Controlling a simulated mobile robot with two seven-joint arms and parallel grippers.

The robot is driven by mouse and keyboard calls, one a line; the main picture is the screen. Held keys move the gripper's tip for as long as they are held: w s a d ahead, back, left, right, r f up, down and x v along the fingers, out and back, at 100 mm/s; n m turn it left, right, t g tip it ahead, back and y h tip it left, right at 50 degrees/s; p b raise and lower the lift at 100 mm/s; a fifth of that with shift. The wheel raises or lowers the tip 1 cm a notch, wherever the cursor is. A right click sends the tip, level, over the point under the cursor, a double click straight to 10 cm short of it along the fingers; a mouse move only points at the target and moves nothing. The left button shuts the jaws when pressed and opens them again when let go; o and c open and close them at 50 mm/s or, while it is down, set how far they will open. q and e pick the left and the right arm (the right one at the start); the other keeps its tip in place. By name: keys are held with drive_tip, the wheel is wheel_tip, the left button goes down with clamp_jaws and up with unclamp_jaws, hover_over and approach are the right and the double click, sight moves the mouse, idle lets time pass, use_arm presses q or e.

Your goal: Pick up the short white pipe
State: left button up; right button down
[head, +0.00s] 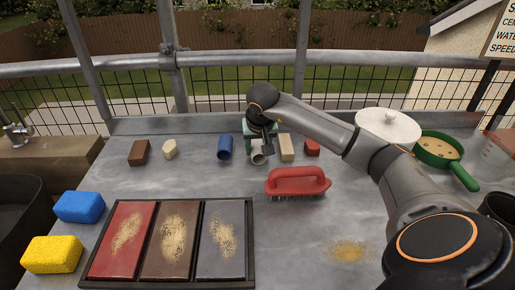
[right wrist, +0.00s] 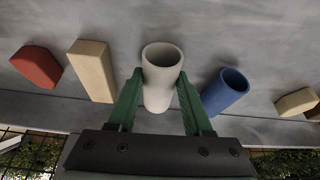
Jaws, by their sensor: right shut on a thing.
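The short white pipe (right wrist: 161,78) is between the two green fingers of my right gripper (right wrist: 160,92) in the right wrist view. The fingers are shut on its sides, and its open round end faces the camera. In the head view the pipe (head: 258,157) shows below my right gripper (head: 262,146), near the back of the grey table. I cannot tell whether the pipe still touches the table. My left gripper is not in either view.
A blue pipe (head: 225,148) stands just left of the white one, and a tan block (head: 286,148) just right. A red block (head: 312,147), brown block (head: 139,152) and cream piece (head: 170,149) share the row. A red brush (head: 297,182) lies in front; a tile tray (head: 252,270) is front left.

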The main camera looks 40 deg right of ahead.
sight(257, 143)
wheel_tip(257, 143, up, 3)
drive_tip(key=shift+r+p, duration=0.15)
drive_tip(key=shift+p, duration=0.15)
drive_tip(key=s+d+r+b, duration=0.1)
drive_tip(key=s+r, duration=0.8)
drive_tip(key=s, duration=0.5)
drive_tip(key=shift+d+r, duration=0.15)
drive_tip(key=shift+r, duration=0.1)
